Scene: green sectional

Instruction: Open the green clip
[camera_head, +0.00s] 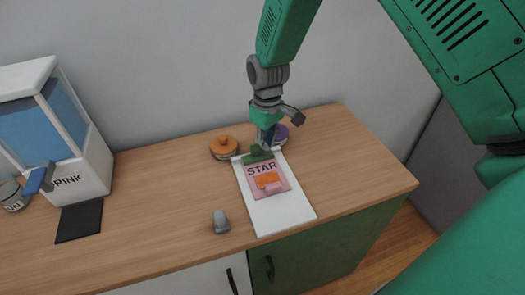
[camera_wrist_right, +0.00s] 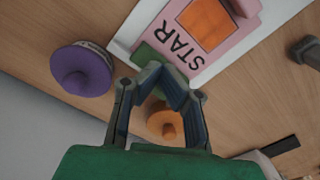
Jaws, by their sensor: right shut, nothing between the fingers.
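The green clip (camera_head: 257,154) sits at the top end of a white clipboard (camera_head: 284,211) lying on the wooden counter. It holds a pink sheet (camera_head: 252,174) marked "STAR" with an orange patch. My right gripper (camera_head: 266,143) is over the clip end, pointing down. In the wrist view, the fingertips of my right gripper (camera_wrist_right: 164,74) come together beside the green clip (camera_wrist_right: 147,54), with nothing held. The fingers partly hide the clip, and I cannot tell whether they touch it. My left gripper is not in view.
An orange-lidded jar (camera_head: 224,147) and a purple-lidded jar (camera_head: 281,132) stand close to the clip end. A small grey object (camera_head: 220,222) lies left of the clipboard. A drink dispenser (camera_head: 84,165) and black mat (camera_head: 80,220) are at the left. Counter between them is clear.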

